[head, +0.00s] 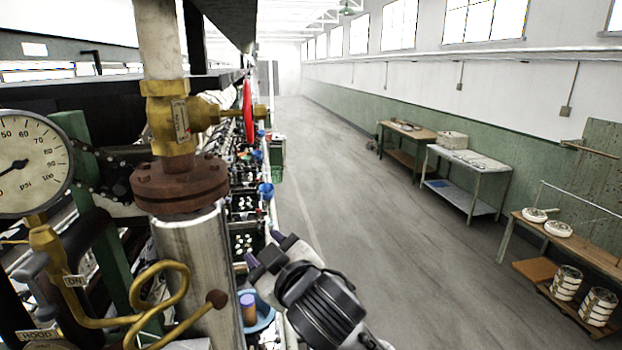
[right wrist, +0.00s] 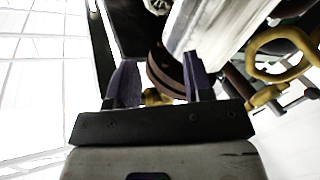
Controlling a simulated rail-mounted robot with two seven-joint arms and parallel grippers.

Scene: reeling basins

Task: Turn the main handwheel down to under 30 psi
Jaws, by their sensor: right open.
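The red handwheel (head: 248,110) shows nearly edge-on in the head view, at the right end of the brass valve (head: 175,122) on the vertical pipe. The round psi gauge (head: 45,150) is at the left edge, partly cut off. Its dark needle slants down to the left; the low numbers are outside the picture, so I cannot read the value. My right gripper (head: 263,250) is open and empty, below the handwheel and apart from it. In the right wrist view its two fingers (right wrist: 160,82) are spread, with pipework beyond. My left gripper is not in view.
A brown flange (head: 180,188) and pale pipe (head: 190,250) stand left of my right gripper. A curled brass tube (head: 165,280) is at lower left. Reeling basins (head: 243,210) line up behind. The aisle floor (head: 350,190) is clear; work tables (head: 468,165) stand along the right wall.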

